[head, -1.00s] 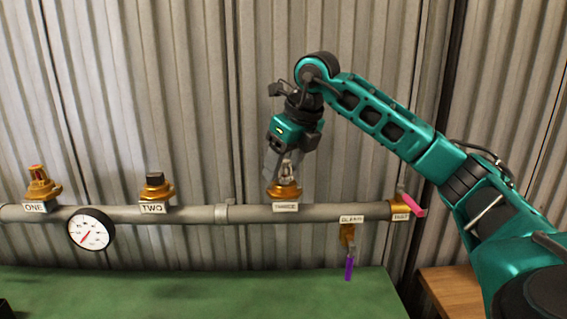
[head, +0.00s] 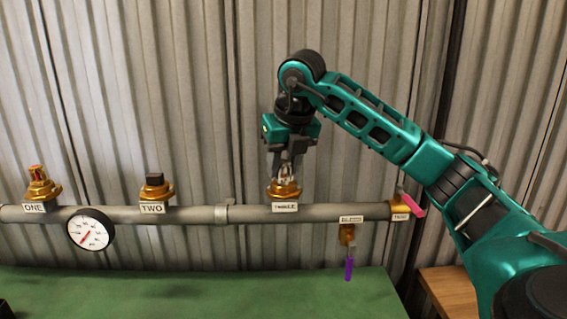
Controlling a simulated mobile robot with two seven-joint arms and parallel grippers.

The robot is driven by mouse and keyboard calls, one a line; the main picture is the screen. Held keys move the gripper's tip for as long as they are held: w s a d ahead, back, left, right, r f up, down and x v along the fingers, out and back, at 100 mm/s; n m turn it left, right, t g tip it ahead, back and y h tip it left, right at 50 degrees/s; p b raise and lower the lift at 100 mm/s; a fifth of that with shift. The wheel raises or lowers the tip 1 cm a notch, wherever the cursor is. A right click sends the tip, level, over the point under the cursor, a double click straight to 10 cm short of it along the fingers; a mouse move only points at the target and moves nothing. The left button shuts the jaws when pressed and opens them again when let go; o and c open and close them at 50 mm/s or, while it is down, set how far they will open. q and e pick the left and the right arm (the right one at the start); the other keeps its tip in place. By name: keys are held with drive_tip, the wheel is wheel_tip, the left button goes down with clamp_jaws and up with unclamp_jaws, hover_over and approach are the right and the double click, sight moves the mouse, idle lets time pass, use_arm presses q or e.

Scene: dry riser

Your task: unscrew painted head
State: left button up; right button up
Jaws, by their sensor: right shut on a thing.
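A grey pipe (head: 250,213) runs across the wall with brass outlets labelled ONE, TWO and THREE. My right gripper (head: 284,178) points down over outlet THREE (head: 285,193) and is shut on the pale, silvery head (head: 287,177) standing in its brass fitting. The fingers partly hide this head. Outlet ONE (head: 40,187) carries a brass-coloured head with a red part (head: 37,171). Outlet TWO (head: 157,190) has a dark square top (head: 154,178). I cannot tell from colour which head is the painted one. My left gripper is not in view.
A round gauge (head: 91,230) hangs on the pipe below ONE and TWO. A purple-handled valve (head: 348,267) hangs under the pipe, and a pink lever (head: 411,204) is at its right end. A green surface (head: 200,293) lies below, mostly clear.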

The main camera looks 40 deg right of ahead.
clamp_jaws()
drive_tip(key=n+y, duration=0.2)
drive_tip(key=n, duration=0.3)
drive_tip(key=shift+n, duration=0.4)
drive_tip(key=n+y, duration=0.1)
drive_tip(key=n, duration=0.1)
drive_tip(key=n+g+y, duration=0.1)
drive_tip(key=n, duration=0.2)
drive_tip(key=shift+n, duration=0.3)
drive_tip(key=shift+n, duration=0.3)
drive_tip(key=shift+o, duration=1.1)
unclamp_jaws()
drive_tip(key=shift+a+n, duration=0.1)
drive_tip(key=shift+n, duration=0.2)
clamp_jaws()
drive_tip(key=shift+r, duration=0.1)
